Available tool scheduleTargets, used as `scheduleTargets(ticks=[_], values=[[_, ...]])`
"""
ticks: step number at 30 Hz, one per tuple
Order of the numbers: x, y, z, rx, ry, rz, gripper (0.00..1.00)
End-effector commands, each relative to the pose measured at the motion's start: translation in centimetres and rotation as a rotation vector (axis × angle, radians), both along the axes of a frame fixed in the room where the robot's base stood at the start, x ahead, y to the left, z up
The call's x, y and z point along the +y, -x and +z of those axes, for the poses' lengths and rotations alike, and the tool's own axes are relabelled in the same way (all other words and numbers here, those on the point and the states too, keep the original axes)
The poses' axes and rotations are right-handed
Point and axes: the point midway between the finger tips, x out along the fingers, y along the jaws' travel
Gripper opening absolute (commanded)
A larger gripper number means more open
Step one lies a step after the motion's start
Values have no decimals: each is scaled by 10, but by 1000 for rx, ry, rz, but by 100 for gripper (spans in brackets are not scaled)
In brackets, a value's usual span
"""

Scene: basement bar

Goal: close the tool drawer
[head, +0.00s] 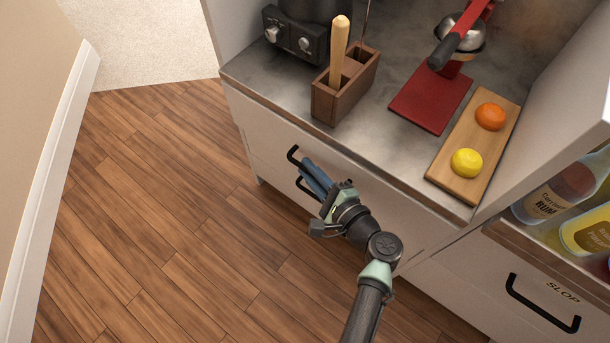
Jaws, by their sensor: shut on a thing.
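The cabinet under the counter has an upper drawer front (265,135) with a black bar handle (292,154). I cannot read a label on it, so I cannot tell for sure that it is the tool drawer. Its front looks flush or nearly flush below the counter edge, and no drawer interior shows. My gripper (311,172) is at this handle, with its blue-grey fingers shut on the bar. The fingers and wrist hide the handle's right part.
The counter (395,146) above holds a wooden tool box (333,103), a red press (430,98) and a board (458,190) with an orange and a lemon. At right is a "SLOP" drawer with a black handle (540,308). The wooden floor (150,200) at left is clear.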

Motion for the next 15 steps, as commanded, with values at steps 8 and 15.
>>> scheduleTargets(ticks=[8,15], values=[[-18,-22,-1,0,1,-4,0],[-19,-24,1,-1,4,-9,0]])
